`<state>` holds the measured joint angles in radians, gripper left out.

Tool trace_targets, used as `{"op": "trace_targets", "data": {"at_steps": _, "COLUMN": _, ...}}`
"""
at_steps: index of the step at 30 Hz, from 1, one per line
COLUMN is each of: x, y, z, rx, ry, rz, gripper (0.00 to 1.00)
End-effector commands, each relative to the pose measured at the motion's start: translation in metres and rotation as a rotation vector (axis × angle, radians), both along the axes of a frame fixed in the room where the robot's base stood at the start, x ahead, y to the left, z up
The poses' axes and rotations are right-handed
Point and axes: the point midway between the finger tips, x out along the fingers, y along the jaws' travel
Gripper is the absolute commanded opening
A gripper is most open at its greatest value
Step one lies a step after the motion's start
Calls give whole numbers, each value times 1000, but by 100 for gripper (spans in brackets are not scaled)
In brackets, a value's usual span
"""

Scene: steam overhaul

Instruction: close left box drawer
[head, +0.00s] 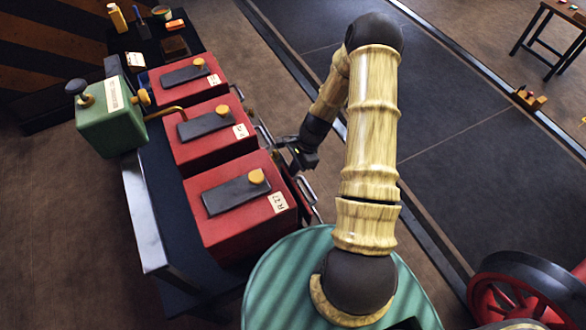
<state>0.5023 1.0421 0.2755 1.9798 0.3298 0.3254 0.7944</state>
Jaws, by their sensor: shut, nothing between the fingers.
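Three red boxes stand in a row on a dark bench: a near one (240,229), a middle one (186,149) and a far one (160,86). Each has a dark plate and a yellow knob on top, and a label. Their handles face right. The picture does not make clear which is the left box. The near box has a metal handle (307,189) standing out on its right side; how far its drawer is out is hard to tell. My gripper (297,165) is shut and empty, beside the far end of that handle; contact is unclear.
A green box (110,118) with knobs and a brass pipe stands left of the red boxes. Bottles and small items (140,24) sit at the far end. The dark floor strip (460,120) on the right is clear. A red wheel (510,295) is at lower right.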

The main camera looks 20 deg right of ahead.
Motion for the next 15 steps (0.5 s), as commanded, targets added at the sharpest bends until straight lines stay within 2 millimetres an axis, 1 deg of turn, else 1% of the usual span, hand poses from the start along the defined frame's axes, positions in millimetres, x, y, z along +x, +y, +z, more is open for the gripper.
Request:
{"op": "trace_targets", "data": {"at_steps": 5, "x": 2, "y": -23, "z": 0, "rx": -2, "ry": -1, "rz": 1, "gripper": 0}}
{"op": "trace_targets", "data": {"at_steps": 7, "x": 3, "y": -36, "z": 1, "rx": -2, "ry": 0, "rz": 3, "gripper": 0}}
{"op": "trace_targets", "data": {"at_steps": 9, "x": 5, "y": -38, "z": 15, "rx": -4, "ry": -4, "rz": 6, "gripper": 0}}
{"op": "trace_targets", "data": {"at_steps": 15, "x": 6, "y": -52, "z": 51, "rx": -3, "ry": -3, "rz": 5, "gripper": 0}}
